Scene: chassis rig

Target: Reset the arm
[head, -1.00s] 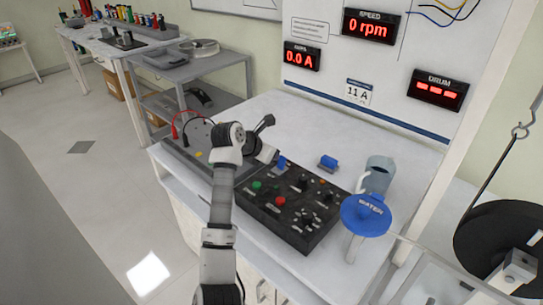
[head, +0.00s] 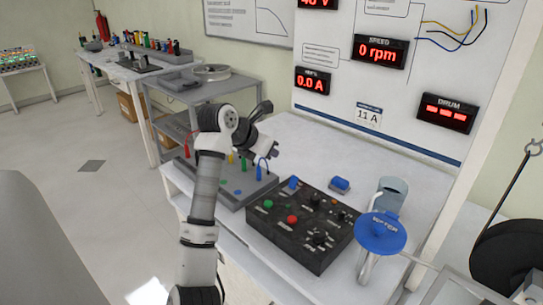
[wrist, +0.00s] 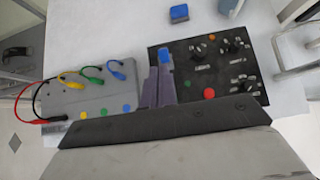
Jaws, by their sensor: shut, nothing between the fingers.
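My arm (head: 204,185) rises from the bottom of the head view and bends at an elbow above the bench's left end. My gripper shows best in the wrist view (wrist: 158,86), where its two grey fingers are together with nothing between them. They appear above the gap between the grey lead panel (wrist: 72,98) and the black control box (wrist: 230,72). A blue lever (wrist: 165,54) on the box shows just beyond the fingertips. In the head view, the dark wrist end of my arm hangs over the back of the panel, and the fingers are hard to make out.
The black box (head: 306,228) carries a green and a red button and several knobs. Coloured leads plug into the panel. The bench's back middle is clear.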

